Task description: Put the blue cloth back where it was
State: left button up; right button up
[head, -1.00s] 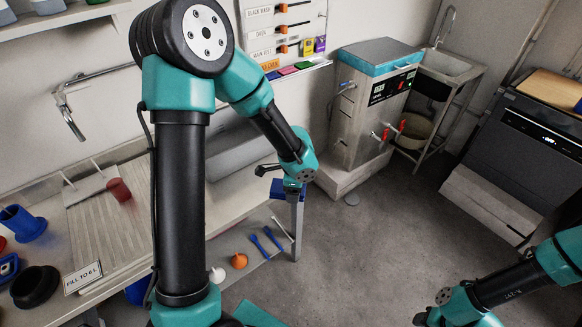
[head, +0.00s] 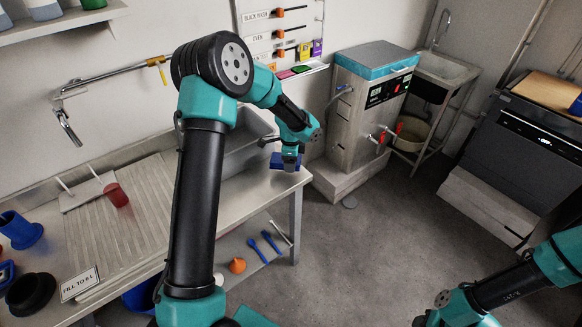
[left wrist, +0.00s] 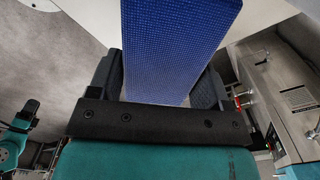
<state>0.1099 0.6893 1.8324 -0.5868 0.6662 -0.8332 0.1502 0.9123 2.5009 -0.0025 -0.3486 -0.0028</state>
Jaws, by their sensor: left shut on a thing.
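The blue cloth (head: 278,161) is a folded, textured blue pad. It is between the fingers of my left gripper (head: 289,165), which is shut on it at the right end of the metal bench (head: 262,188). In the left wrist view the cloth (left wrist: 178,45) fills the space between the two black fingers (left wrist: 165,88) and sticks out beyond them. Whether it touches the bench top cannot be told. My right arm is at the lower right of the head view; its gripper's fingers are not clearly seen.
A grey sink basin (head: 245,140) lies behind my left arm. A steel oven-like unit (head: 362,110) with red handles stands right of the bench. A red cup (head: 116,195) is on the drainboard. Blue tools (head: 264,246) lie on the lower shelf. The floor on the right is clear.

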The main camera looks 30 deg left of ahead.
pick_arm(q)
jog(key=shift+f, duration=1.75)
jog(key=shift+f, duration=0.1)
jog(key=o, duration=1)
jog(key=shift+c, duration=0.2)
notch_tip(320, 180, up, 12)
jog(key=shift+r, duration=0.1)
